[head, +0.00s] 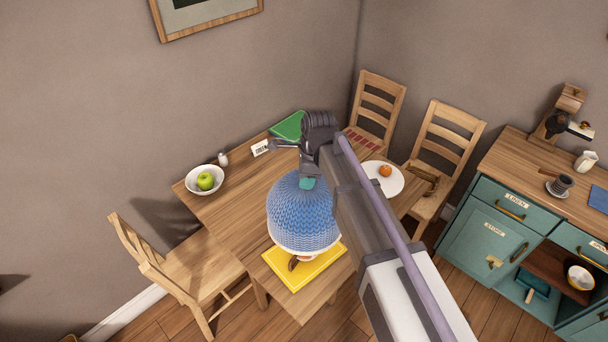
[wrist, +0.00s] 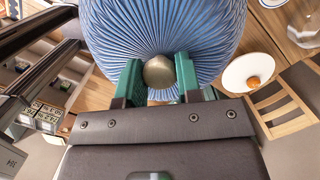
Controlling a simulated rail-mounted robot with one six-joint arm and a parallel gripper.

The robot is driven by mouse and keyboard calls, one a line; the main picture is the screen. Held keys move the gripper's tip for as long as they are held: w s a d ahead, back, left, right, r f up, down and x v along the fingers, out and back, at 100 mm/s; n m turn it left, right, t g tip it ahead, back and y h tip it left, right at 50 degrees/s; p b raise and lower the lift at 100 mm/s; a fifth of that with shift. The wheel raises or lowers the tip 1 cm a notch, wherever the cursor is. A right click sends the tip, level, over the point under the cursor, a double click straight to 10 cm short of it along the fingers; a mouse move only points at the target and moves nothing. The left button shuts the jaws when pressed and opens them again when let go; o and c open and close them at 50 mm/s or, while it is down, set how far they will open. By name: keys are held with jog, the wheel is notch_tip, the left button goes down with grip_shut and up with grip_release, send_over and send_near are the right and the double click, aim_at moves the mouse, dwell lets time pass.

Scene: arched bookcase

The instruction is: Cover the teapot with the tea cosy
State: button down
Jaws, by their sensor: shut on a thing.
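The tea cosy (head: 302,215) is a blue knitted dome with a pale lower rim, upright at the front of the table. My gripper (head: 307,183) is above it. In the wrist view my gripper (wrist: 159,78) has its green fingers shut on the round knob at the top of the cosy (wrist: 160,30). The teapot is almost wholly hidden; a brown curved part (head: 293,263), perhaps its handle or spout, shows below the rim above a yellow board (head: 318,271). I cannot tell whether the cosy rests on the teapot or hangs just above it.
The wooden table (head: 225,207) also holds a white bowl (head: 196,188) with a green apple, a small shaker, a card sign, a green book (head: 288,126) and a white plate (head: 394,190) with an orange fruit. Chairs stand around it. A teal cabinet (head: 485,238) is at right.

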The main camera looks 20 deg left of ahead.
jog(key=shift+f+b, duration=2)
jog(key=shift+s, duration=0.1)
jog(key=shift+f+b, duration=7.45)
jog(key=c, duration=0.7)
grip_release()
jog(key=r+p, duration=0.3)
jog(key=d+r+p, duration=0.1)
jog(key=r+p, duration=0.7)
jog(key=shift+w+d, duration=0.25)
jog(key=shift+f, duration=0.1)
